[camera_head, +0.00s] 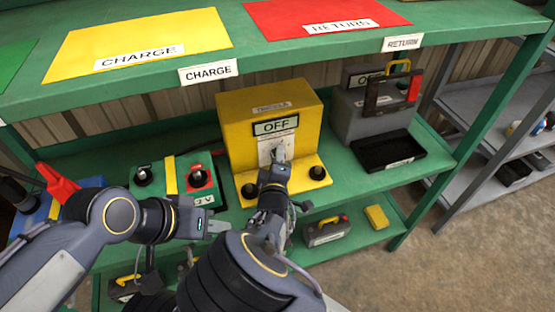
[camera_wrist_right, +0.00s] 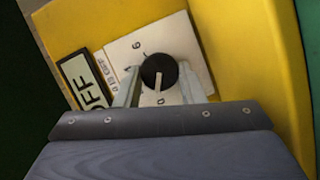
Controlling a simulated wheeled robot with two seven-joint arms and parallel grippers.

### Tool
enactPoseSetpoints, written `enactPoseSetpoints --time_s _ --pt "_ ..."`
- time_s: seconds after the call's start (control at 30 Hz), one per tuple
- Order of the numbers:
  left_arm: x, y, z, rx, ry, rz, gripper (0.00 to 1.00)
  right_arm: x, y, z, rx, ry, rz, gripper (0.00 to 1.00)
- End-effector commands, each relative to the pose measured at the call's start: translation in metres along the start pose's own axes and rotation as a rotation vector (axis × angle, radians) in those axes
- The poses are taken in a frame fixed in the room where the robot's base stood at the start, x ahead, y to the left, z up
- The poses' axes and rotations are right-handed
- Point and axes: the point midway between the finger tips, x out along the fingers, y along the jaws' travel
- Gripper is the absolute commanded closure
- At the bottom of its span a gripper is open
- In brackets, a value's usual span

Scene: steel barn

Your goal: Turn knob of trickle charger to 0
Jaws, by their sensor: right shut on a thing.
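The trickle charger (camera_head: 240,110) is a yellow box with a display (camera_head: 276,127) reading OFF, on the green bench's middle shelf. Its black knob (camera_wrist_right: 159,71) sits on a white dial plate (camera_wrist_right: 122,47) in the right wrist view. The knob's white line points down in that picture, towards the 0 mark (camera_wrist_right: 160,101). My right gripper (camera_wrist_right: 158,76) is shut on the knob, one finger on each side; in the head view it (camera_head: 277,156) hides the knob. My left gripper (camera_head: 217,226) hangs left of the charger, away from it; its finger gap does not show.
A grey box (camera_head: 365,118) and black tray (camera_head: 388,152) are to the right. The upper shelf with yellow CHARGE (camera_head: 135,40) and red RETURN (camera_head: 320,12) mats overhangs at the back.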

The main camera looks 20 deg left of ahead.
Motion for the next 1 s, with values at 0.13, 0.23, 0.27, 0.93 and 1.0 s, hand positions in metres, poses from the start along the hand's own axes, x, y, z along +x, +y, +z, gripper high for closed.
enactPoseSetpoints --time_s 0.13,0.23,0.27,0.93,1.0 --pt "0.0027 -0.0012 0.0014 0.0 0.0 0.0 0.64 0.0001 -0.0016 -0.0005 -0.065 0.002 0.027 0.87" --pt "0.0035 -0.0016 0.0018 0.0 0.0 0.0 0.64 0.0002 -0.0017 -0.0001 -0.093 0.001 0.039 0.87" --pt "0.0036 -0.0017 0.0018 0.0 0.0 0.0 0.64 0.0002 -0.0017 -0.0001 -0.1 0.001 0.042 0.87" --pt "0.0041 -0.0019 0.0021 0.0 0.0 0.0 0.64 0.0002 -0.0012 -0.0001 -0.128 0.001 0.053 0.53" --pt "0.0041 -0.0019 0.0021 0.0 0.0 0.0 0.64 0.0002 -0.0012 0.0 -0.127 0.001 0.052 0.43"
